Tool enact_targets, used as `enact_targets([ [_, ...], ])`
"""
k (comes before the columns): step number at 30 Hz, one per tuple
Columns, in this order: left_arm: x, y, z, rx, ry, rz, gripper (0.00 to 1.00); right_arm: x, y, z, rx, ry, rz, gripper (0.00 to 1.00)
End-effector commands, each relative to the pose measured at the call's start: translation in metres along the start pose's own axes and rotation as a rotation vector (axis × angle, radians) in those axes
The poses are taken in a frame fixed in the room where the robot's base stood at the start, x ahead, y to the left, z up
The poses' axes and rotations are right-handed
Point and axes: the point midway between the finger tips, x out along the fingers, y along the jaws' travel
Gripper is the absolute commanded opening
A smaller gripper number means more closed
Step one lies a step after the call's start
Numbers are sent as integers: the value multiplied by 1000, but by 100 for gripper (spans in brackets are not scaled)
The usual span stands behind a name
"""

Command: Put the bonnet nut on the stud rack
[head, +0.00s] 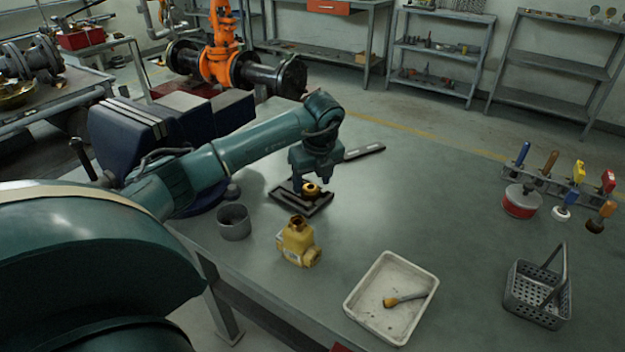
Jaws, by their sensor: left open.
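A small brass-yellow ring, apparently the bonnet nut (311,189), is at the dark slotted stand (318,207) on the workbench, which looks like the stud rack. My left gripper (311,184) points down directly over the nut, with its fingertips close around it. The gripper is open. The fingers partly cover the nut, and I cannot tell whether they touch it or how fully it rests on the rack. A yellow valve body (298,245) stands upright in front of the rack. My right gripper is not in view.
A grey cup (234,222) stands left of the valve body. A white tray (358,318) holding a brush, a grey basket (537,292) and a tool rack (540,184) are to the right. A blue vise (125,140) is at left. The bench's centre right is clear.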

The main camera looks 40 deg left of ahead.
Motion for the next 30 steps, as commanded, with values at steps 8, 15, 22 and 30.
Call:
enact_targets([
  [8, -58, -2, 2, 1, -2, -8, 57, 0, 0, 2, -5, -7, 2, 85],
  [15, -105, -1, 2, 0, -2, -5, 57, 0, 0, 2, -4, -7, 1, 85],
  [22, -125, -1, 2, 0, -1, -2, 57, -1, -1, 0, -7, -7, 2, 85],
  [30, -126, 0, 1, 0, 0, -1, 57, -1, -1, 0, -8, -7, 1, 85],
])
